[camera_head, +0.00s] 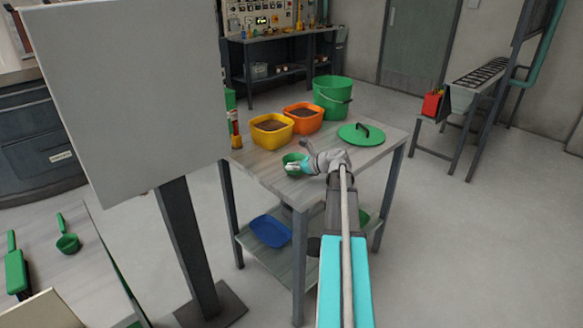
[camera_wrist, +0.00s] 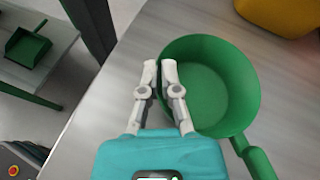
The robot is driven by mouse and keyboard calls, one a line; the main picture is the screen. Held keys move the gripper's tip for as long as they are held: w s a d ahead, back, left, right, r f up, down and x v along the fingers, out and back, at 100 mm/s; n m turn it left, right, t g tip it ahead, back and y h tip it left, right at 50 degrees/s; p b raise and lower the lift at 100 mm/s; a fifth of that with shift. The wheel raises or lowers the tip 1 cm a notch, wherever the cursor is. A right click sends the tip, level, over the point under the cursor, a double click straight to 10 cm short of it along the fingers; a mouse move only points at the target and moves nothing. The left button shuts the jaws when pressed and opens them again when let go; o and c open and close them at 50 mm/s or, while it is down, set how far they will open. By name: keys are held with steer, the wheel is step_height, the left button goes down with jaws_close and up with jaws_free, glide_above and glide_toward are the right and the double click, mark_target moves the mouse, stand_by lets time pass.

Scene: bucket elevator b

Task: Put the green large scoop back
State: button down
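The green large scoop (camera_wrist: 205,88) is a round green cup with a handle (camera_wrist: 258,160) toward the lower right in the wrist view. In the head view the scoop (camera_head: 291,166) is at the near edge of the wooden-topped table, partly hidden by my gripper (camera_head: 306,166). In the wrist view my gripper (camera_wrist: 160,70) has its two fingers close together, one on each side of the scoop's left wall, shut on it. I cannot tell whether the scoop's bottom touches the table.
Other green scoops (camera_head: 67,243) lie on the lower left table. A grey panel (camera_head: 130,95) on a post blocks the left.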

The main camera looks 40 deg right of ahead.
steer(key=shift+f+b, duration=0.6)
steer(key=shift+f, duration=0.05)
steer(key=c, duration=0.7)
jaws_free()
steer(key=shift+r, duration=0.1)
step_height(320, 180, up, 8)
steer(key=p, duration=0.8)
steer(key=shift+s+d+r+p, duration=0.2)
steer(key=shift+r+p, duration=0.1)
steer(key=shift+p, duration=0.1)
steer(key=shift+w+d+r+p+v, duration=0.2)
steer(key=shift+p+v, duration=0.5)
steer(key=shift+v, duration=0.65)
steer(key=shift+w+d+r+p+v, duration=0.2)
steer(key=shift+p+v, duration=0.5)
steer(key=shift+v, duration=0.7)
steer(key=shift+w+d+r+p+v, duration=0.2)
steer(key=shift+p+v, duration=0.5)
steer(key=shift+v, duration=0.65)
